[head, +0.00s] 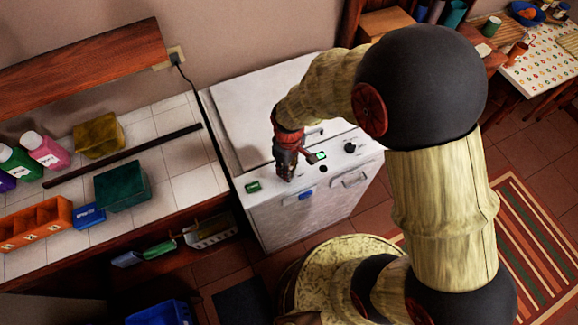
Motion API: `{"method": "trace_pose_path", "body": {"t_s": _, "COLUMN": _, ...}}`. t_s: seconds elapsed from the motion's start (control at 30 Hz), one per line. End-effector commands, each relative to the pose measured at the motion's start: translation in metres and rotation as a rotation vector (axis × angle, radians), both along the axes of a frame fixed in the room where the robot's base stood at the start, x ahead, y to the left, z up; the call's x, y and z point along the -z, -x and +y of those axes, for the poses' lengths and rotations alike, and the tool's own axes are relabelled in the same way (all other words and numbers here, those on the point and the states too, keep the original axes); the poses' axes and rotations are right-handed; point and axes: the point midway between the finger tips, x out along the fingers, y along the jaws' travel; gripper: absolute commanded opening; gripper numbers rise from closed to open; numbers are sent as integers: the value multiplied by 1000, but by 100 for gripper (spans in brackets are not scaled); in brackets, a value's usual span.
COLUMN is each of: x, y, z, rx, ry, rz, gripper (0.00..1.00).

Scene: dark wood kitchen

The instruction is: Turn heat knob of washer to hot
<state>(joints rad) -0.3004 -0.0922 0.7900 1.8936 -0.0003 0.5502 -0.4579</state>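The white washer (240,120) stands in the middle of the head view, with its lid on top and a control strip along the near edge. A round black knob (350,147) sits towards the right end of the strip. A smaller dark button (323,168) and a small lit green display (320,156) are left of it. My gripper (290,170) reaches down over the left half of the strip, left of the display. It hides part of the panel, so I cannot see whether it touches a knob. The finger opening is too small to tell. Knob markings are unreadable.
A tiled counter (185,150) left of the washer holds bottles, an orange bin (40,222), sponges and a dark bar (125,155). A wooden shelf (80,65) hangs above it. A table (540,70) and a striped rug (530,250) are at the right.

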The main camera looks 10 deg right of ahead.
Motion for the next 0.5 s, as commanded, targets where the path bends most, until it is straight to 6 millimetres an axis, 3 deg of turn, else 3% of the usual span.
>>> {"method": "trace_pose_path", "body": {"t_s": 0.5, "x": 0, "y": 1, "z": 0, "rx": 488, "ry": 1, "rz": 3, "gripper": 2}}
